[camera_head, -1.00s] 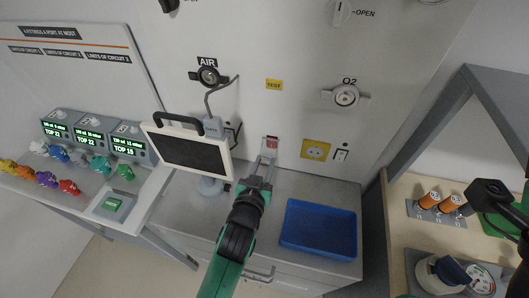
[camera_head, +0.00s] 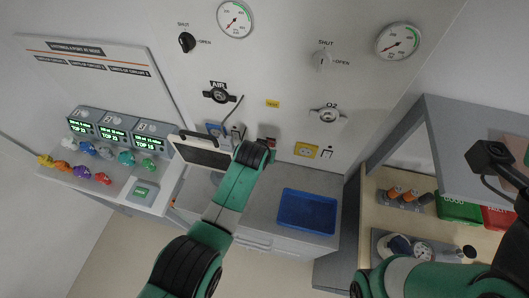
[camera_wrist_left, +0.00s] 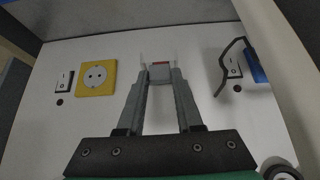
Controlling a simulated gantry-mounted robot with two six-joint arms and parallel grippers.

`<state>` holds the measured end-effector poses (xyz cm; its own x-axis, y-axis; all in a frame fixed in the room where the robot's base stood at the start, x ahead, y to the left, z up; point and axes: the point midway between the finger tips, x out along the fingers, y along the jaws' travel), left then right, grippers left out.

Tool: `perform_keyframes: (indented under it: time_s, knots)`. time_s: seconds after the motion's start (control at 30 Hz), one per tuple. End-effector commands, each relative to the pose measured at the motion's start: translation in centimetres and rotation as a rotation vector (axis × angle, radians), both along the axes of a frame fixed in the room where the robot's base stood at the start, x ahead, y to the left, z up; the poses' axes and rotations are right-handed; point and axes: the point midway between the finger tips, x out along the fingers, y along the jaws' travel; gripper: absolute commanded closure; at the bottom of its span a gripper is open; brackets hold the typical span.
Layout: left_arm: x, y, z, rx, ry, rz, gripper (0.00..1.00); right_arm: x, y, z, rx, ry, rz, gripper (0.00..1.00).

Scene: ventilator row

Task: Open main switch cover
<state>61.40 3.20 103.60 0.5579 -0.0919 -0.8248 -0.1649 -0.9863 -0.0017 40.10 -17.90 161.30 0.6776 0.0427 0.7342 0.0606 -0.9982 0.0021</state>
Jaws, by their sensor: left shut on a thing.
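The main switch (camera_head: 270,141) is a small part with red on it, low on the grey wall panel in the head view. The arm partly hides it there. Whether the cover is lifted I cannot tell. In the head view my left gripper's fingers are mostly hidden behind its own wrist.
A yellow socket (camera_head: 305,150) and a rocker switch (camera_head: 327,153) are right of the main switch. A screen (camera_head: 202,154) stands close on the left. A blue tray (camera_head: 307,211) lies on the counter below. The O2 valve (camera_head: 328,115) is above right.

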Motion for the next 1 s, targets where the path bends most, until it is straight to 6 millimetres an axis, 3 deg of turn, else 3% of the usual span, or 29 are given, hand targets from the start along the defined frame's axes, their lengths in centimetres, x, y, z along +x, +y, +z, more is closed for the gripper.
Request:
perform_keyframes:
  time_s: [0.1,0.3,0.87,0.9,1.0]
  knots:
    - [0.5,-0.1,0.0,0.003,0.029,0.0,1.0,0.0,0.0,-1.7,0.0,0.001,0.0,0.5]
    - [0.4,-0.1,0.7,0.009,0.071,0.001,1.0,0.0,0.0,-2.8,0.0,0.001,0.0,0.5]
    - [0.1,0.0,1.1,0.013,0.094,0.0,1.0,0.0,0.0,-3.0,0.0,0.0,0.0,0.5]
    - [0.1,0.0,1.1,0.013,0.094,0.0,0.58,0.0,0.0,-3.0,0.0,0.0,0.0,0.5]
    - [0.1,0.0,1.1,0.014,0.095,0.0,0.4,0.0,0.0,-3.0,0.0,0.0,0.0,0.5]
